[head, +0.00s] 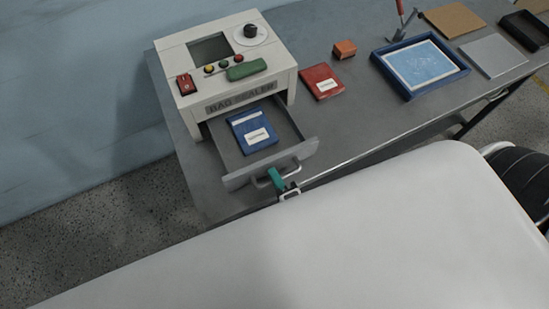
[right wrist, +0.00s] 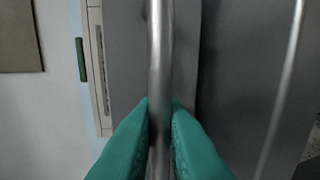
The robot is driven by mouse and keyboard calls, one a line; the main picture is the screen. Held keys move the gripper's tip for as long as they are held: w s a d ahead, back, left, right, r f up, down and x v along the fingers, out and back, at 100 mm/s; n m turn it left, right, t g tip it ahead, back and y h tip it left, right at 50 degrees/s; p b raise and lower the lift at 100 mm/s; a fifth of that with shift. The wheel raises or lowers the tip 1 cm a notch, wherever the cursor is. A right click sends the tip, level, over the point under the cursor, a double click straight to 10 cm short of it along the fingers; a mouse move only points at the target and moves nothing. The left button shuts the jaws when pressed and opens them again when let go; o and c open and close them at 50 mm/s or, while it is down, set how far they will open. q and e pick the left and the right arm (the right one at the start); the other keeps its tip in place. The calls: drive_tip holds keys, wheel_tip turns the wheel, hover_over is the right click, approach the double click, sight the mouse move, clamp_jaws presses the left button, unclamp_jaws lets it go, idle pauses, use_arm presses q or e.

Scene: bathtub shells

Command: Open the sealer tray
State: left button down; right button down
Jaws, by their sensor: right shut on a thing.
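The bag sealer (head: 225,65) is a white box with a dark screen, a knob and coloured buttons, at the left end of the table. Its grey tray (head: 229,181) is pulled out at the front. A blue packet (head: 252,130) with a white label lies in the tray. My right gripper (head: 275,178) has teal fingers and is at the tray's handle (head: 289,170). In the right wrist view, the teal fingers (right wrist: 159,115) are shut on the metal handle bar (right wrist: 158,50), one on each side. My left gripper is not in view.
A red packet (head: 321,81) and an orange block (head: 345,49) lie on the grey table (head: 330,125) right of the sealer. A blue-framed tray (head: 416,65), a brown board (head: 453,20) and a grey plate (head: 493,55) are farther right. A pale wall stands at the left.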

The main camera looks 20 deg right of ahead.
drive_tip(key=c, duration=1.8)
unclamp_jaws()
drive_tip(key=shift+s, duration=0.5)
drive_tip(key=b+v, duration=0.3)
drive_tip(key=v, duration=0.8)
